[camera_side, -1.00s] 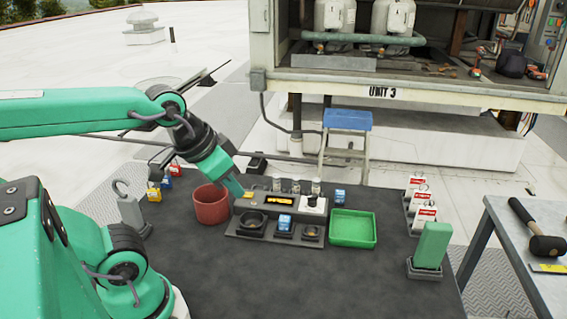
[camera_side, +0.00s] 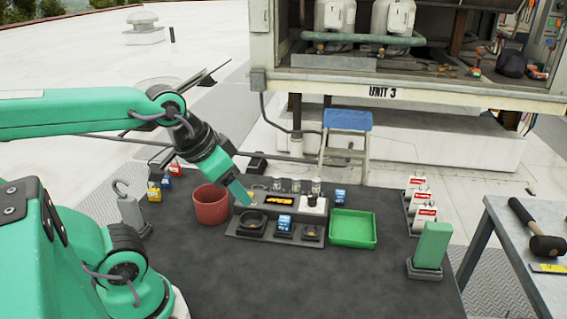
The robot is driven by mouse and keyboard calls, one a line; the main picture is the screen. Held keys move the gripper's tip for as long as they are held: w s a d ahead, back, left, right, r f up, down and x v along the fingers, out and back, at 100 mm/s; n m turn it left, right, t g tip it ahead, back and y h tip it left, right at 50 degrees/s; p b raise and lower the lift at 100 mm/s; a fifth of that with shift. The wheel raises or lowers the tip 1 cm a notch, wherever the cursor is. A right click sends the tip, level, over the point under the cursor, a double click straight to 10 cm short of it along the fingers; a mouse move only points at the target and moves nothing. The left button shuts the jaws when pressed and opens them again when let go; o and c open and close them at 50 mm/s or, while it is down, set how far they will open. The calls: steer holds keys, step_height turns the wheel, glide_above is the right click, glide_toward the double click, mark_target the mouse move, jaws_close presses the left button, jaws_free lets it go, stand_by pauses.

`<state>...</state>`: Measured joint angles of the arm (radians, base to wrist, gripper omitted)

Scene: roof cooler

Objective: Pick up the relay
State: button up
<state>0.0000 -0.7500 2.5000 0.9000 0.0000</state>
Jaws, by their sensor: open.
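Two small blue blocks with pale labels look like relays; I cannot tell which one the task means. One blue block (camera_side: 285,223) sits in the front middle of the dark test fixture (camera_side: 262,238). The other blue block (camera_side: 340,197) stands behind the fixture's right end, near the green tray (camera_side: 353,230). My gripper (camera_side: 246,200) points down and to the right above the fixture's left end, left of both blocks. It is open and holds nothing that I can see. Its fingertips are small here, and the gap between them is hard to see.
A red-brown bin (camera_side: 210,204) stands just left of the fixture. Several small clear-topped parts stand along the fixture's back. White-and-red padlock-like tags (camera_side: 424,216) and an upright green block (camera_side: 433,245) are at the right. The front of the dark table (camera_side: 300,285) is clear.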

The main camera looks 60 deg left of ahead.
steer(key=shift+w, duration=0.15)
steer(key=n+g, duration=0.5)
steer(key=n, duration=0.4)
glide_above(284, 218)
steer(key=f, duration=1.3)
steer(key=shift+d, duration=0.2)
steer(key=shift+a+f+g, duration=0.15)
steer(key=shift+f+g, duration=0.15)
steer(key=shift+f, duration=0.1)
steer(key=shift+f, duration=1.3)
